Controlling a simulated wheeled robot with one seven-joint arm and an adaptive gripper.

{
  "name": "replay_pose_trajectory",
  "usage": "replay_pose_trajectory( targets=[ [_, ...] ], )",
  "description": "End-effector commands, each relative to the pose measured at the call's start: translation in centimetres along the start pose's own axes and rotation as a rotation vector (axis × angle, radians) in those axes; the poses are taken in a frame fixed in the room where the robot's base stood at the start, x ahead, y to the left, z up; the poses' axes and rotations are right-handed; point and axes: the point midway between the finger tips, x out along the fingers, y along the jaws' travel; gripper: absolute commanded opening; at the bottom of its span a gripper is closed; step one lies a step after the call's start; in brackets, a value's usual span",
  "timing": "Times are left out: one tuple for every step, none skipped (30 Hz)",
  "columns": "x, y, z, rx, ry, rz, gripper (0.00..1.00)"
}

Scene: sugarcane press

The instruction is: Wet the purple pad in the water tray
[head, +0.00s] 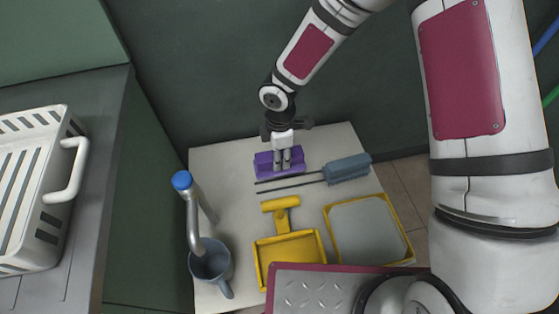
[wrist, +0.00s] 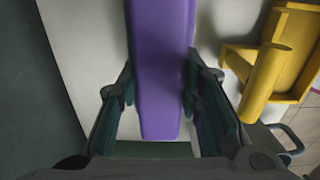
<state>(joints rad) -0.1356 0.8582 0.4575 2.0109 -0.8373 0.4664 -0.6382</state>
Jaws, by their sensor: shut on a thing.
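The purple pad (head: 265,168) is a long block at the back of the pale table. My gripper (head: 284,158) reaches down onto it from above, its fingers shut on the pad. In the wrist view the purple pad (wrist: 162,70) runs lengthwise between the two dark fingers. I cannot tell whether it is clear of the table top. The water tray (head: 353,201), a shallow yellow-rimmed tray with a flat grey inside, is at the table's right front, apart from the pad.
A tool with a blue-grey block (head: 347,168) and two thin rods lies right of the pad. A yellow dustpan (head: 290,247) lies in the middle front. A blue-grey jug (head: 211,262) with a blue-capped metal pipe (head: 194,215) stands at the left. A white basket (head: 35,190) sits on the left counter.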

Motion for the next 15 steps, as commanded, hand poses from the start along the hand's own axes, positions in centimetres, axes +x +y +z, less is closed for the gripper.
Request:
replay_pose_trajectory(
  targets=[
    [-0.38, -0.02, 0.00, 0.001, 0.000, 0.000, 0.02],
    [-0.47, -0.03, 0.00, 0.001, 0.000, -0.001, 0.02],
    [-0.55, -0.04, 0.00, 0.001, 0.000, -0.001, 0.02],
    [-0.57, -0.05, 0.01, 0.001, 0.000, -0.001, 0.02],
    [-0.58, -0.05, 0.01, 0.001, 0.000, -0.001, 0.02],
    [-0.56, -0.05, 0.01, 0.001, 0.000, -0.002, 0.02],
    [-0.55, -0.05, 0.01, 0.000, 0.000, -0.002, 0.02],
    [-0.54, -0.05, 0.01, 0.000, 0.000, -0.002, 0.02],
    [-0.53, -0.04, 0.01, 0.000, 0.000, -0.001, 0.02],
    [-0.53, -0.04, 0.01, 0.000, 0.000, -0.001, 0.02],
    [-0.53, -0.04, 0.01, 0.000, 0.000, -0.001, 0.26],
    [-0.52, -0.04, 0.01, 0.000, 0.000, -0.001, 0.17],
    [-0.52, -0.04, 0.01, 0.000, 0.000, -0.001, 0.11],
    [-0.52, -0.04, 0.01, 0.000, 0.000, -0.001, 0.11],
    [-0.53, -0.03, 0.02, 0.001, 0.000, -0.001, 0.11]
  ],
)
